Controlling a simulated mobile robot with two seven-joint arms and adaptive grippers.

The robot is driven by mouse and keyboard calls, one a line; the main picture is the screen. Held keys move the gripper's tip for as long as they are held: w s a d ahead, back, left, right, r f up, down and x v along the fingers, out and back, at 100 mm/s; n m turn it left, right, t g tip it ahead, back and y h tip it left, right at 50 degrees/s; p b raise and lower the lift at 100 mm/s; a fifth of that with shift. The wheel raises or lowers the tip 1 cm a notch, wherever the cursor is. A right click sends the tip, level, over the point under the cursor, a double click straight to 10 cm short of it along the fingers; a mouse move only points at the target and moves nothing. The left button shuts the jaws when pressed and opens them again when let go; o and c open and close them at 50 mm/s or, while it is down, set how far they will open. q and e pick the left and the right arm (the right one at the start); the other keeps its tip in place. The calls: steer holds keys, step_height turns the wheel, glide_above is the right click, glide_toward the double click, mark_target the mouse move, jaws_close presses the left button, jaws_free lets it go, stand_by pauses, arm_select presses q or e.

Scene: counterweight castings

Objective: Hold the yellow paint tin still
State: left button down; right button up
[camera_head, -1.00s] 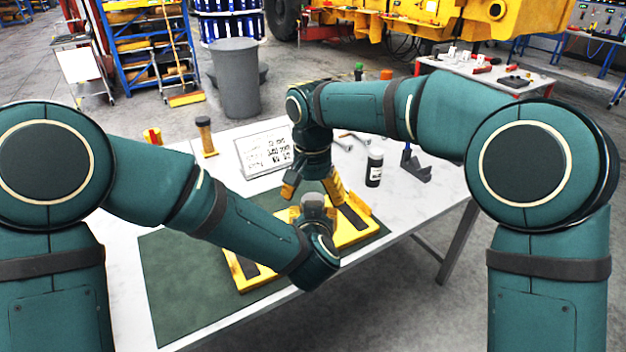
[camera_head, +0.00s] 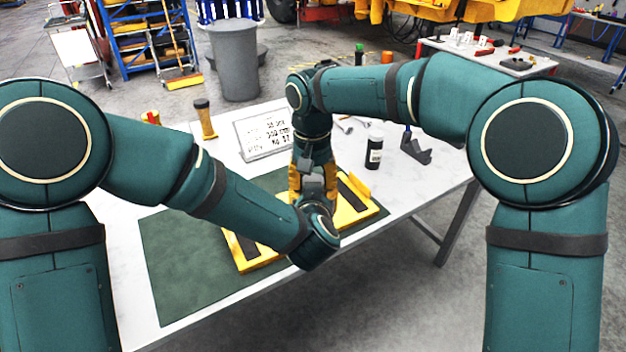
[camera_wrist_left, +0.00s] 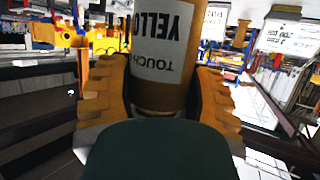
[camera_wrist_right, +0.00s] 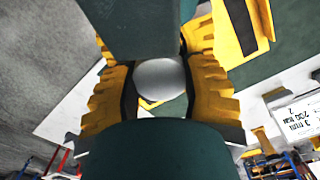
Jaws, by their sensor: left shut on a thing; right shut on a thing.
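The yellow paint tin (camera_wrist_left: 165,50) has a white label reading "TOUCH" and "YELLOW" above a yellow-brown band. In the left wrist view it stands between the fingers of my left gripper (camera_wrist_left: 162,95), which is shut on its side. My right gripper (camera_head: 313,183) comes down from above and is shut on the tin's top end. The round grey lid (camera_wrist_right: 160,78) shows between its fingers in the right wrist view. Most of the tin is hidden in the head view.
A yellow fixture with dark strips (camera_head: 362,190) lies around the grippers on the green mat (camera_head: 180,275). The mat's front left is clear.

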steer(key=n, duration=0.3)
steer(key=shift+n, duration=0.3)
steer(key=o, duration=1.2)
steer(key=shift+o, duration=0.2)
steer(key=shift+o, duration=0.2)
steer(key=shift+r, duration=2.2)
steer(key=shift+r+m, duration=1)
steer(key=shift+r, duration=0.6)
steer(key=shift+f, duration=3.85)
